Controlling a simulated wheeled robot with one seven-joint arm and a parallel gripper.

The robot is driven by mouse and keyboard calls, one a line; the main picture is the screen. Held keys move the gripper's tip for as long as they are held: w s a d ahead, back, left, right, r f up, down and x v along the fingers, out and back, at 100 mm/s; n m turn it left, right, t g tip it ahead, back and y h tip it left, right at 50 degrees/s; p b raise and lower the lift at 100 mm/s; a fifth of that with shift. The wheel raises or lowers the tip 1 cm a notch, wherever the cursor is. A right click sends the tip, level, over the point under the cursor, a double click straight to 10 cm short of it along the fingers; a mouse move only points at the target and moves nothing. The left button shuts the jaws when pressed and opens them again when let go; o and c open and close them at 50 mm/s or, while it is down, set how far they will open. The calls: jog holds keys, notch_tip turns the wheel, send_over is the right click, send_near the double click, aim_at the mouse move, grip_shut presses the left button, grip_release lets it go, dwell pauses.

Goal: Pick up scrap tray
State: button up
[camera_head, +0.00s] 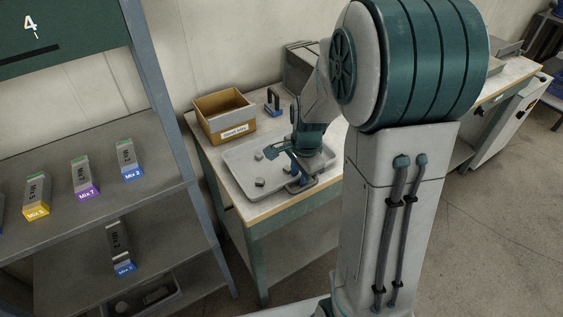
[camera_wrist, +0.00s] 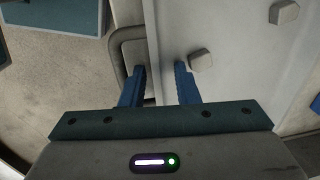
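The scrap tray (camera_head: 240,160) is a shallow grey tray lying flat on the workbench, with small grey scrap pieces (camera_head: 260,183) in it. My gripper (camera_head: 297,176) is low at the tray's near right edge, partly hiding that end. In the wrist view, my gripper (camera_wrist: 159,68) has its two blue fingers apart. The tray's rim (camera_wrist: 151,50) runs between them, with a looped handle (camera_wrist: 117,48) on the left. The left finger overlaps the handle's lower end; contact cannot be told. The right finger is over the tray's inside, beside a scrap piece (camera_wrist: 201,60).
A labelled cardboard box (camera_head: 225,113) stands behind the tray on the workbench (camera_head: 262,209). A small dark item (camera_head: 272,101) is beside it. A grey shelf (camera_head: 70,170) with several labelled Mix boxes stands at the left. Floor shows at the right.

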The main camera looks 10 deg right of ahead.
grip_shut()
jog(key=shift+r, duration=0.1)
